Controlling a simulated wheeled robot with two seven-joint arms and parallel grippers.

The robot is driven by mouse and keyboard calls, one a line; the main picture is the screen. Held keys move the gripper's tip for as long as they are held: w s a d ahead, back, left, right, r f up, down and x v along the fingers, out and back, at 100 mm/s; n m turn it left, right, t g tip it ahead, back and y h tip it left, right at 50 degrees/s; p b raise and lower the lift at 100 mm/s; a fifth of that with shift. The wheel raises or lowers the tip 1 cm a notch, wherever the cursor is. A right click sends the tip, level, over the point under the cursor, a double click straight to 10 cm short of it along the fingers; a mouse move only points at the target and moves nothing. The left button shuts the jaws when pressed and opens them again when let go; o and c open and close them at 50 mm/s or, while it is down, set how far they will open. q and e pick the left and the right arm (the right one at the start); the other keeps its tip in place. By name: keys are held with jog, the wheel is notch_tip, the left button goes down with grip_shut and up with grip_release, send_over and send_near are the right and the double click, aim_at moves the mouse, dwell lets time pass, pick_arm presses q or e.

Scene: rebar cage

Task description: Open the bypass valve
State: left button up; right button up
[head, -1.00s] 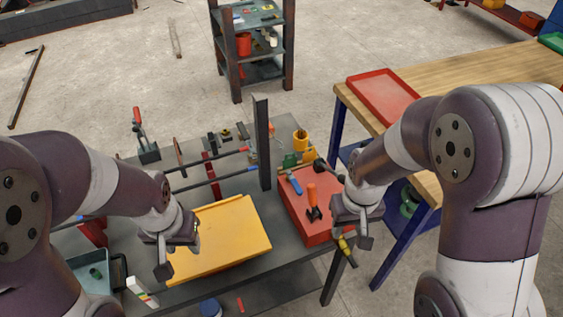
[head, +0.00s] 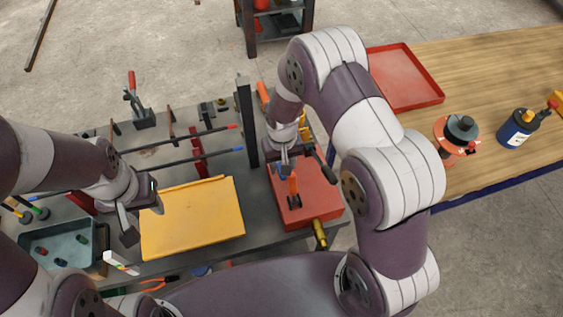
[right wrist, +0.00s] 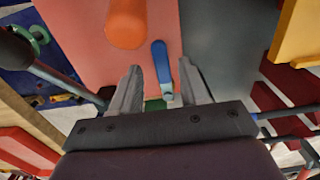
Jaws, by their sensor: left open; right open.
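A red panel (head: 318,205) lies on the right part of the dark bench. It carries an orange handle (head: 293,186) and a small blue lever, which shows in the right wrist view (right wrist: 160,60); no label tells which is the bypass valve. My right gripper (head: 288,160) is open above the panel. In the right wrist view its fingertips (right wrist: 160,72) stand either side of the blue lever, with gaps showing, and the orange handle (right wrist: 125,22) is just beyond. Contact cannot be told. My left gripper (head: 140,215) is open and empty by the yellow board's left edge.
A yellow board (head: 195,220) lies left of the red panel. A dark upright post (head: 246,125) stands behind. A yellow fitting (head: 320,235) juts from the panel's front. A grey tray (head: 40,237) is at the left. A wooden table (head: 470,75) stands at the right.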

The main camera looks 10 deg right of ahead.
jog(key=shift+f, duration=0.55)
jog(key=shift+s+f, duration=0.1)
jog(key=shift+f, duration=0.15)
jog(key=shift+s+a, duration=0.1)
jog(key=shift+a, duration=0.05)
jog(key=shift+f, duration=0.1)
grip_shut()
